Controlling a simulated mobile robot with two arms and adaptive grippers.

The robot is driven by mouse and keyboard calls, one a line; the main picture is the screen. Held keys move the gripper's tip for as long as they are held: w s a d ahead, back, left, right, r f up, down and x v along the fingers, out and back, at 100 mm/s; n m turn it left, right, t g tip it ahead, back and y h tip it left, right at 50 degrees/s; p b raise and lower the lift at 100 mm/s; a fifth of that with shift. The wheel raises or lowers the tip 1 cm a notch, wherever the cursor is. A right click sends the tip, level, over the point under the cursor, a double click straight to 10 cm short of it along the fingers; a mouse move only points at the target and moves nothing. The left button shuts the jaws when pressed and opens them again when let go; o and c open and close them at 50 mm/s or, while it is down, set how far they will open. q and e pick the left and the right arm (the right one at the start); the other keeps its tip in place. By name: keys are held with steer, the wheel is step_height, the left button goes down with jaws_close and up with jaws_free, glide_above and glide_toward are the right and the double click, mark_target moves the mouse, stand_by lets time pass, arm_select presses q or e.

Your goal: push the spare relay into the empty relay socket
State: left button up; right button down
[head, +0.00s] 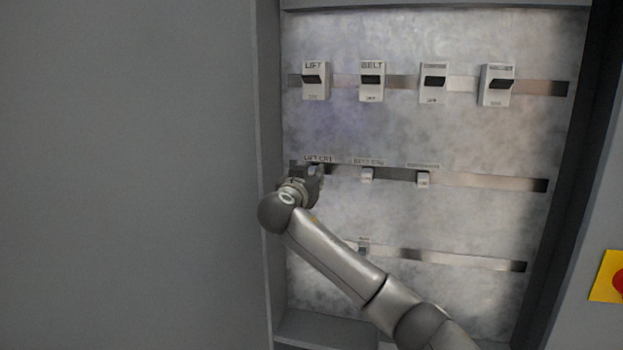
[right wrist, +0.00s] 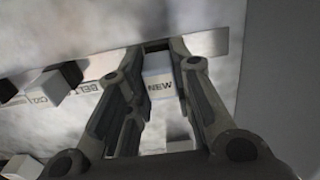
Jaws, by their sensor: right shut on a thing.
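The spare relay (right wrist: 158,84) is a small pale block with a label that reads NEW upside down in the right wrist view. My right gripper (right wrist: 158,48) is shut on it, with a finger on each side. In the head view my right gripper (head: 314,172) is at the left end of the middle rail (head: 480,180), just under the LIFT label (head: 318,159). The gripper hides the relay and the socket there. A dark patch shows between the fingertips in the wrist view; I cannot tell how far the relay is seated. My left gripper is out of view.
Two white relays (head: 367,174) (head: 423,179) sit on the middle rail to the right. Several breakers with black levers (head: 372,80) line the top rail. My right arm crosses in front of the lower rail (head: 460,260). The cabinet's left wall (head: 268,150) is close beside the gripper.

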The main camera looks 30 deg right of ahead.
steer(key=shift+w+d+r, duration=0.1)
steer(key=shift+w+d, duration=0.3)
steer(key=shift+d, duration=0.15)
stand_by(0.5)
steer(key=c, duration=1.5)
jaws_free()
steer(key=o, duration=0.3)
steer(key=shift+w+d, duration=0.1)
steer(key=shift+b+v, duration=1.05)
steer(key=shift+v, duration=2)
